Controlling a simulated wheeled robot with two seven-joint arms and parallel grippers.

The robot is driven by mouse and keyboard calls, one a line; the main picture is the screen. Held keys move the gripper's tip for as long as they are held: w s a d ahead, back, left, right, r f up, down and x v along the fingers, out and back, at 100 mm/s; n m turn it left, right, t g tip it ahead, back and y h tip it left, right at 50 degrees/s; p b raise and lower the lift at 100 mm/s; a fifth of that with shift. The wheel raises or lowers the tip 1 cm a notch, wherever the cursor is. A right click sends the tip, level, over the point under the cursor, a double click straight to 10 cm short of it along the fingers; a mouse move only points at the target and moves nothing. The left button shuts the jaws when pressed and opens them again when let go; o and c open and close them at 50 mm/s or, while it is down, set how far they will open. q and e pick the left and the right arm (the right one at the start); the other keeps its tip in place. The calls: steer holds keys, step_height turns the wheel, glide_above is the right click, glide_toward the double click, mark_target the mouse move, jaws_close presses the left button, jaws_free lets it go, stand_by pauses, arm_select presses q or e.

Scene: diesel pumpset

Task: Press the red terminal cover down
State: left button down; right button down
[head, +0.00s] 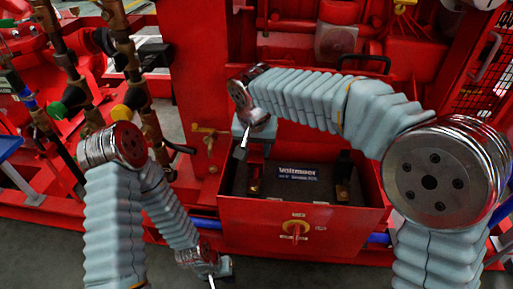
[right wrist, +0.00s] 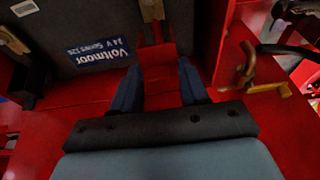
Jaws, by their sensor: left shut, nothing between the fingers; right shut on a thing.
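The red terminal cover (right wrist: 157,57) shows in the right wrist view between the two dark fingers of my right gripper (right wrist: 159,72), below a brass-coloured terminal part (right wrist: 151,9). My right gripper (head: 243,150) is shut on the cover, above the left end of the battery in the head view. The cover's contact with the fingers is partly hard to see. The dark battery (head: 300,188) has a blue Voltmoor label (head: 297,173) and sits in an open red box (head: 245,213). My left gripper (head: 211,281) is shut and empty, low in front of the box's left side.
A black terminal part (head: 343,170) stands at the battery's right end. A yellow-handled valve (head: 209,137) is left of the box, close to my right gripper. Pipes (head: 135,85) stand at the left.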

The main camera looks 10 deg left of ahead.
steer(key=shift+s+f, duration=0.1)
steer(key=shift+s, duration=1.1)
steer(key=c, duration=0.9)
jaws_free()
steer(key=shift+r, duration=0.25)
steer(key=p+v, duration=0.3)
steer(key=v, duration=1)
steer(key=shift+r+p, duration=0.15)
steer(key=shift+p, duration=0.2)
